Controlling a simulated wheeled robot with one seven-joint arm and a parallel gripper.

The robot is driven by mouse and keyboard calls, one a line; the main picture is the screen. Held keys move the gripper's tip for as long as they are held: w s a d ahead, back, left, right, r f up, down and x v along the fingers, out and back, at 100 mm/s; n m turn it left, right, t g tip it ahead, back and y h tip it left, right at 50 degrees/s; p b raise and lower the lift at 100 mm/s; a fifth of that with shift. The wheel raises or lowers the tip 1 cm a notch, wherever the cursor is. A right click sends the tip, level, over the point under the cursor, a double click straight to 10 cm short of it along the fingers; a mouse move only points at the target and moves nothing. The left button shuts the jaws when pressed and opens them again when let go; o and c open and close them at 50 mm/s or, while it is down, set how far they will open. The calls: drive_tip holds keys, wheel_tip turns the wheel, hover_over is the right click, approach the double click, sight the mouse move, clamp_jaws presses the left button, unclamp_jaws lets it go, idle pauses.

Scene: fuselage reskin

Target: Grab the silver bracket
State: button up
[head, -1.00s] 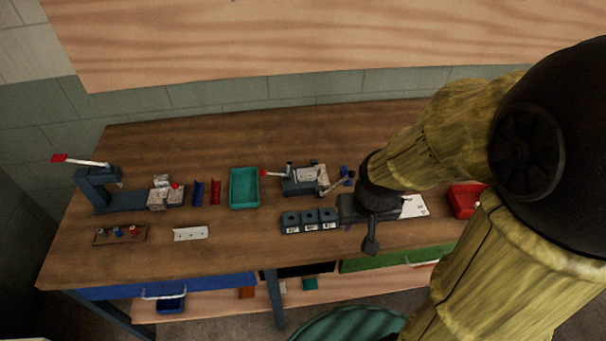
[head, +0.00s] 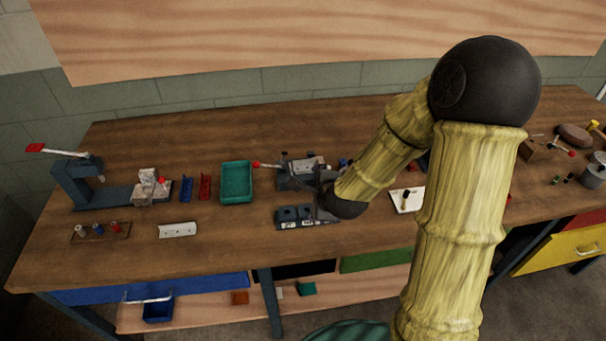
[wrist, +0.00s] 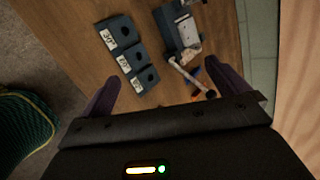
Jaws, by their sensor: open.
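A pale silver strip with small holes (head: 178,230), which looks like the bracket, lies flat near the front left of the workbench. Another silver-grey piece (head: 305,167) sits in a toggle-clamp fixture (head: 290,184); it also shows at the top of the wrist view (wrist: 187,30). I cannot tell for sure which is meant. My gripper (head: 325,200) is over the labelled dark blocks, just in front of the fixture and well right of the strip. In the wrist view my gripper (wrist: 163,74) has its fingers spread, with nothing between them. The strip is outside the wrist view.
Labelled dark blocks (head: 300,217) stand in front of the fixture, partly hidden by my gripper. A teal tray (head: 237,182), red and blue pieces, and a lever press (head: 75,185) are to the left. Clear wood lies between the strip and the blocks. Tools lie far right.

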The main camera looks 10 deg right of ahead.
drive_tip(key=w+f+m+t+b, duration=0.1)
drive_tip(key=w+m+t+b, duration=0.1)
drive_tip(key=m, duration=0.6)
drive_tip(key=w+d+f+m+t+h+b, duration=0.1)
drive_tip(key=w+f+m+t+b, duration=0.1)
drive_tip(key=m, duration=0.6)
drive_tip(key=w+b, duration=0.1)
drive_tip(key=w, duration=0.1)
drive_tip(key=shift+w+d+f+t+b, duration=0.15)
drive_tip(key=shift+w+f+t+b, duration=0.15)
drive_tip(key=shift+t+b, duration=0.1)
